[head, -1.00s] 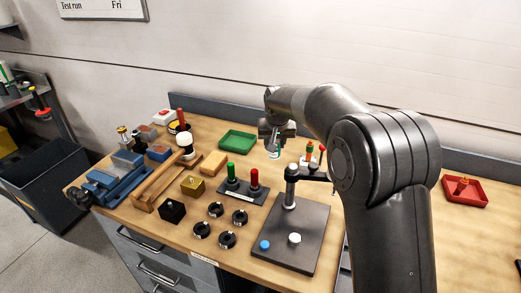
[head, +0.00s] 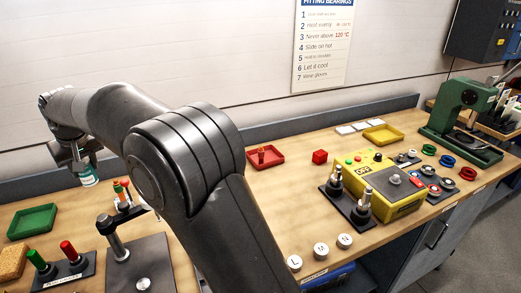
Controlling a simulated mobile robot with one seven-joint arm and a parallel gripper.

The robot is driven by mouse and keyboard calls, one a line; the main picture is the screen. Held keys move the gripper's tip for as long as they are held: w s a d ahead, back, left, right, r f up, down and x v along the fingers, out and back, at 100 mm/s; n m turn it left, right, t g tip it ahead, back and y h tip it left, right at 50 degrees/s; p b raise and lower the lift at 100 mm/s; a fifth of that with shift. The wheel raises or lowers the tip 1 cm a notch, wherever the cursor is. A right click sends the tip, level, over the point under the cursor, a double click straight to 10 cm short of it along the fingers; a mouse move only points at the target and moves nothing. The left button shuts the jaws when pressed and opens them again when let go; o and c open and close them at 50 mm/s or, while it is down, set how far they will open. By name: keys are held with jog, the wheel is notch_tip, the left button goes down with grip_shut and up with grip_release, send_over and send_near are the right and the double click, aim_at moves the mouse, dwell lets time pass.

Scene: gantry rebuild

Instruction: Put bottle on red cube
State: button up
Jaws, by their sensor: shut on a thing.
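A small pale bottle with a teal band (head: 88,178) hangs below my gripper (head: 80,163) at the left of the head view. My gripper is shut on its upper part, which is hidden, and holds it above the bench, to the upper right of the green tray. The red cube (head: 319,157) sits on the bench right of my arm, between the red tray and the yellow control box. Its top is bare.
My arm crosses the middle of the view. A red tray (head: 279,160) holds a small item. A yellow control box (head: 390,190) and a stand with upright pins (head: 350,205) stand near the cube. A yellow tray (head: 383,136) lies behind. A green press (head: 455,120) stands far right.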

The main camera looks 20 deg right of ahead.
notch_tip(320, 180, up, 3)
jog(key=shift+r, duration=0.2)
jog(key=w+d+m+h, duration=0.1)
jog(key=w+d+m, duration=0.15)
jog(key=d, duration=1.25)
jog(key=w+d+m+h, duration=0.15)
jog(key=w+d, duration=0.25)
jog(key=d, duration=1)
jog(key=w+d+m, duration=0.3)
jog(key=w+d, duration=0.1)
jog(key=d, duration=1.1)
jog(key=s+d+m+h, duration=0.15)
jog(key=s+d, duration=0.45)
jog(key=d, duration=0.7)
jog(key=s+d+m, duration=0.3)
jog(key=s+d, duration=0.3)
jog(key=d, duration=0.7)
jog(key=s+d+m+h, duration=0.15)
jog(key=s+d, duration=0.35)
jog(key=d, duration=0.8)
send_over(320, 153)
notch_tip(320, 153, down, 12)
jog(key=f, duration=0.1)
jog(key=shift+w+d+f+g+y, duration=0.1)
jog(key=shift+f+g+y, duration=0.05)
jog(key=shift+f, duration=0.7)
jog(key=shift+d+f+g+y, duration=0.1)
jog(key=shift+f+g, duration=0.05)
jog(key=shift+f, duration=0.7)
